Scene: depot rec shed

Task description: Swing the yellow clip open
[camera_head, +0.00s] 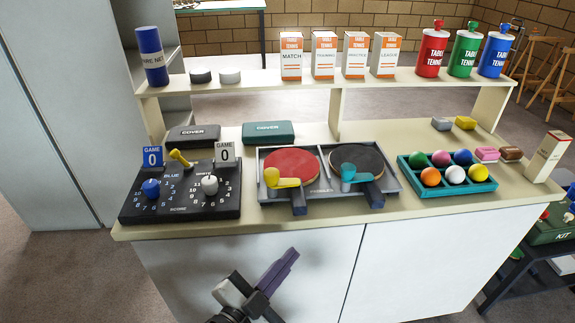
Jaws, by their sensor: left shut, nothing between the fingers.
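The yellow clip (285,183) sits at the lower left of the grey paddle tray (330,195). It has a round knob end at the left, and its arm lies across the neck of the red paddle (292,163). A matching teal clip (360,177) lies across the neck of the black paddle (362,158) to the right. My left gripper (292,254) is shut and empty in front of the cabinet, below the counter edge and apart from the clip. My right gripper is not in view.
A black score board (185,205) with a yellow lever (180,158) stands left of the tray. A teal ball tray (450,189) is at the right. Boxes and canisters line the raised shelf (262,82) behind. The counter's front strip is mostly clear.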

